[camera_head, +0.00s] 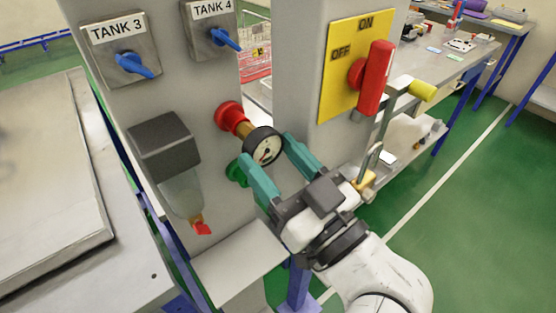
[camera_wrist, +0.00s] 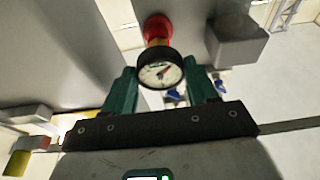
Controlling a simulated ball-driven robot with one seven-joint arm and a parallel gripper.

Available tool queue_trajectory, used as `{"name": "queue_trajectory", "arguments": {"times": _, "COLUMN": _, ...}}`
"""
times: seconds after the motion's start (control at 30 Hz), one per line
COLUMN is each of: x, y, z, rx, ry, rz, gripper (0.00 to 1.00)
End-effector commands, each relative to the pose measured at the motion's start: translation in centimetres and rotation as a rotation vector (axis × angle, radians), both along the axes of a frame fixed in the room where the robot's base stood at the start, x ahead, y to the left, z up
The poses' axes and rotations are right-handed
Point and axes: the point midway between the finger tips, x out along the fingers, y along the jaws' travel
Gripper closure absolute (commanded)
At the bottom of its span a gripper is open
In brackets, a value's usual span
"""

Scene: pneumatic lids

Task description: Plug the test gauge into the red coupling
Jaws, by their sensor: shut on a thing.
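The test gauge (camera_head: 265,147) has a round black case, a white dial and a brass stem (camera_head: 243,130). My gripper (camera_head: 268,160), with teal fingers, is shut on the gauge case, one finger on each side. The red coupling (camera_head: 230,115) is on the grey panel, and the brass stem lines up with it and meets it in the picture. I cannot tell how deep the stem sits. The wrist view also shows the gauge dial (camera_wrist: 160,71) between the fingers (camera_wrist: 160,88), with the red coupling (camera_wrist: 157,28) straight behind it.
A green coupling (camera_head: 237,171) sits just below the red one, partly behind a finger. A filter bowl (camera_head: 178,180) hangs to the left. TANK 3 (camera_head: 124,55) and TANK 4 (camera_head: 214,35) switches are above. A red handle (camera_head: 375,78) on a yellow plate (camera_head: 346,50) stands out at right.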

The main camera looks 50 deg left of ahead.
Motion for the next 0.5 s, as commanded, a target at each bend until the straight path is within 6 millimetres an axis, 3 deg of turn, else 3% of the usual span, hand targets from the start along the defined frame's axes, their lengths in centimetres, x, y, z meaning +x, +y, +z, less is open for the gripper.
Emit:
{"name": "queue_trajectory", "arguments": {"times": 0.07, "x": -0.01, "y": 0.17, "z": 0.05, "rx": 0.001, "ry": 0.000, "rz": 0.001, "gripper": 0.74}}
{"name": "queue_trajectory", "arguments": {"times": 0.1, "x": 0.00, "y": 0.22, "z": 0.08, "rx": 0.001, "ry": 0.000, "rz": 0.001, "gripper": 0.41}}
{"name": "queue_trajectory", "arguments": {"times": 0.4, "x": 0.00, "y": 0.18, "z": 0.05, "rx": 0.001, "ry": 0.000, "rz": 0.000, "gripper": 0.13}}
{"name": "queue_trajectory", "arguments": {"times": 0.5, "x": 0.00, "y": 0.18, "z": 0.03, "rx": 0.001, "ry": 0.000, "rz": 0.000, "gripper": 0.13}}
